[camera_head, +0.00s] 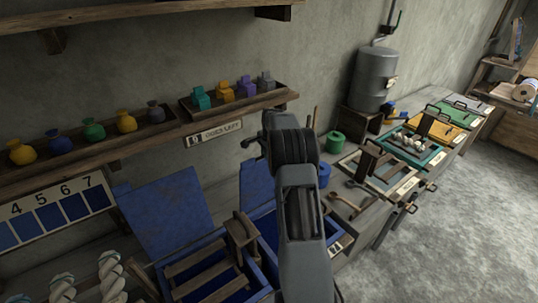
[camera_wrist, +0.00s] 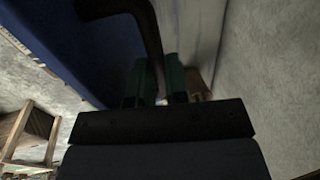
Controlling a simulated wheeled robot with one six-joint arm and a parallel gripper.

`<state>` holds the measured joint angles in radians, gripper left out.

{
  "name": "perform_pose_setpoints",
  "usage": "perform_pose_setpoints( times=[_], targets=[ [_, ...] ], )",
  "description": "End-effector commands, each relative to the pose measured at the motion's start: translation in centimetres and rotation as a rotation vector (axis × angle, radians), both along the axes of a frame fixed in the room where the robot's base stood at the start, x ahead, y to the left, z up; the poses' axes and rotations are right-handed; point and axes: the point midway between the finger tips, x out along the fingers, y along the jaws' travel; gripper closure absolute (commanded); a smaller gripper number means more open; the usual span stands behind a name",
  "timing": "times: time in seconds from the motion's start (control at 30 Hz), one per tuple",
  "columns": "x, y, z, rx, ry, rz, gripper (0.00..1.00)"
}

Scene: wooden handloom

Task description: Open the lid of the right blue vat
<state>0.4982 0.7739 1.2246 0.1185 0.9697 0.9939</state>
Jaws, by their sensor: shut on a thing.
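The right blue vat (camera_head: 268,232) is in the head view, partly behind my arm. Its blue lid (camera_head: 254,184) stands raised and tilted up at the back, with its right part hidden by my arm. In the wrist view the blue lid (camera_wrist: 85,45) fills the upper left, with a dark curved handle (camera_wrist: 150,25) running down from the top. My gripper (camera_wrist: 158,78) has its green-sided fingers shut on that handle. In the head view my gripper is hidden by my own arm.
The left blue vat (camera_head: 208,272) is open beside it, its lid (camera_head: 166,212) tilted up, with wooden slats inside. A shelf (camera_head: 150,133) with coloured bags and blocks runs along the wall above. Several framed vats (camera_head: 376,172) line the right side. Grey floor (camera_head: 480,220) is clear at right.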

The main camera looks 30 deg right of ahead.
Motion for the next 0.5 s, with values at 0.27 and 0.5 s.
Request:
perform_pose_setpoints(
  times=[0.27, 0.5],
  targets=[
    [-0.21, 0.1, -0.92, 0.006, 0.015, 0.001, 1.0],
    [-0.19, 0.06, -0.83, 0.006, 0.014, 0.001, 0.73]
  ],
)
